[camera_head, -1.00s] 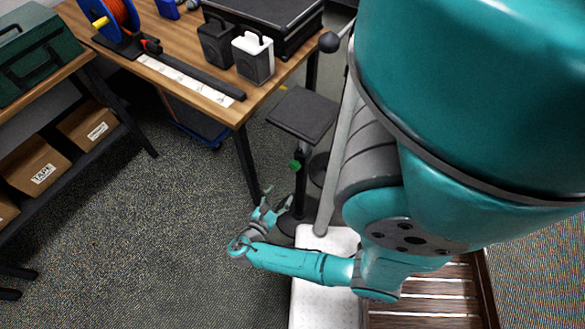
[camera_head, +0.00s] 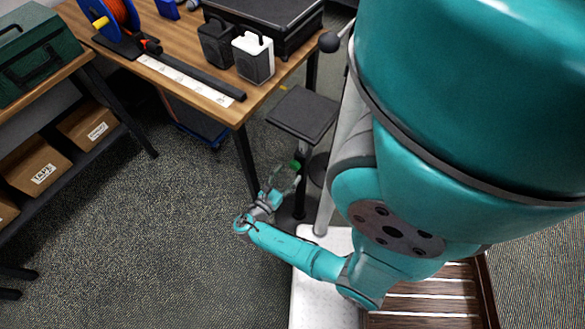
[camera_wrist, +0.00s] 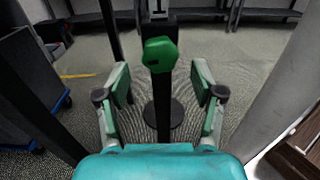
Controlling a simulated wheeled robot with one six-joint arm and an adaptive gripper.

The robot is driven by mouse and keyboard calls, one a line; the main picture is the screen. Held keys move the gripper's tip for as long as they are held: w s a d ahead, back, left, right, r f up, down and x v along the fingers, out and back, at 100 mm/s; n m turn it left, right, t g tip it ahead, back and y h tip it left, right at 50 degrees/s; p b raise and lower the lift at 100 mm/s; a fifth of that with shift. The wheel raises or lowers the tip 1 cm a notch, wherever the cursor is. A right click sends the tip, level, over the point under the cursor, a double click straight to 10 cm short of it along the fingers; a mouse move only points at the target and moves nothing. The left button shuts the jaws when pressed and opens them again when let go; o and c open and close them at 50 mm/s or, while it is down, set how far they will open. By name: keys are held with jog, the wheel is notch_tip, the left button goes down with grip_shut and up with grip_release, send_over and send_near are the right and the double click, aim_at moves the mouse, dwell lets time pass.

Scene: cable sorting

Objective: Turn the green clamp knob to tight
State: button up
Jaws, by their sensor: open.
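The green clamp knob (camera_wrist: 160,55) sits on the dark upright post (camera_wrist: 161,105) of a small stand. In the wrist view it is upper centre, beyond and between the tips of my gripper (camera_wrist: 160,78), which is open and empty. In the head view the knob (camera_head: 295,165) shows just beyond my gripper (camera_head: 284,178), below the stand's square top plate (camera_head: 303,112). The fingers appear close to the knob there, but I cannot tell whether they touch it.
The wooden table (camera_head: 180,75) stands behind and left, its near leg (camera_head: 246,160) close to the stand. It holds a cable reel (camera_head: 115,18), a black box (camera_head: 216,42) and a white box (camera_head: 253,57). The carpet at front left is clear.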

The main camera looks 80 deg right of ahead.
aim_at(294, 166)
jog(key=shift+x, duration=1.75)
jog(key=shift+c, duration=0.2)
jog(key=c, duration=1.1)
